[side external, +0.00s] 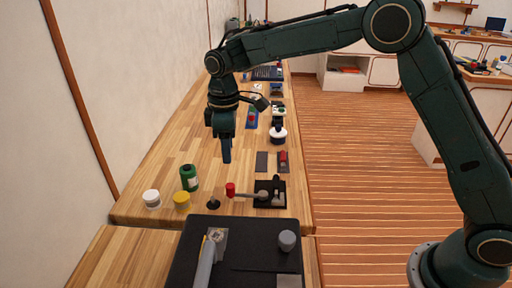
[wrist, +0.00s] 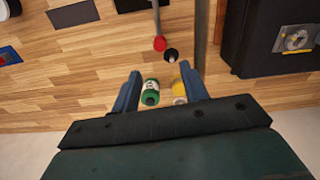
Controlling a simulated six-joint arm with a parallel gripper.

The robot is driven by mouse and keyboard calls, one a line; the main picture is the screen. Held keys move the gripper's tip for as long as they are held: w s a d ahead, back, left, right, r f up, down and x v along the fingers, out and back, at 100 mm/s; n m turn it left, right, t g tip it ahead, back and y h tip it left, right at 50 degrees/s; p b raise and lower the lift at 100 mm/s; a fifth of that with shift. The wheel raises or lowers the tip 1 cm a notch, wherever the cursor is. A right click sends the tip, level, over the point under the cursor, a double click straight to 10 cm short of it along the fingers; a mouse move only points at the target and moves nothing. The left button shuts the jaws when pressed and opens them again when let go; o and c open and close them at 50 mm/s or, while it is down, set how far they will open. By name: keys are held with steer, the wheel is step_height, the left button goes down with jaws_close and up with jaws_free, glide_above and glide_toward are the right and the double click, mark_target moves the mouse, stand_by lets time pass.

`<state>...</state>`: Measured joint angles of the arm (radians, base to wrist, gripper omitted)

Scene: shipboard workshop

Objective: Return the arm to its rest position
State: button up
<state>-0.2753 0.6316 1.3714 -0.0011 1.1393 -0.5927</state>
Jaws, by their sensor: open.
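My gripper (side external: 226,152) hangs from my raised arm over the wooden bench (side external: 190,135), fingers pointing down. In the wrist view my gripper (wrist: 162,95) shows its two blue fingers spread apart, with nothing held between them. A green bottle (side external: 189,178) stands on the bench below and to the left of the fingers in the side view. It also shows in the wrist view (wrist: 150,90), seen between the fingers but further down. The gripper is clear of the bench and of the items on it.
A white jar (side external: 151,199) and a yellow-lidded jar (side external: 182,200) stand near the bottle. A red-knobbed lever device (side external: 268,195) and a black panel (side external: 250,255) lie nearer the camera. A white dark-topped container (side external: 278,135) stands behind. A wall borders the bench's left; open floor lies right.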

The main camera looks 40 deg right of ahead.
steer(key=s+d+r+m+t, duration=0.1)
steer(key=s+d+r+m, duration=0.2)
steer(key=s+d+r, duration=0.35)
steer(key=s+d+r+m+t, duration=0.2)
steer(key=s+d+r, duration=0.1)
steer(key=s+r, duration=0.5)
steer(key=s+d+f+m+t, duration=0.1)
steer(key=s+d+m, duration=0.1)
steer(key=s, duration=0.7)
steer(key=s+d+f+m+t, duration=0.1)
steer(key=s+d+f+m, duration=0.1)
steer(key=s, duration=0.8)
steer(key=shift+s+d+f+m+t, duration=0.15)
steer(key=shift+d+f+m+t, duration=0.15)
steer(key=shift+d+m, duration=0.25)
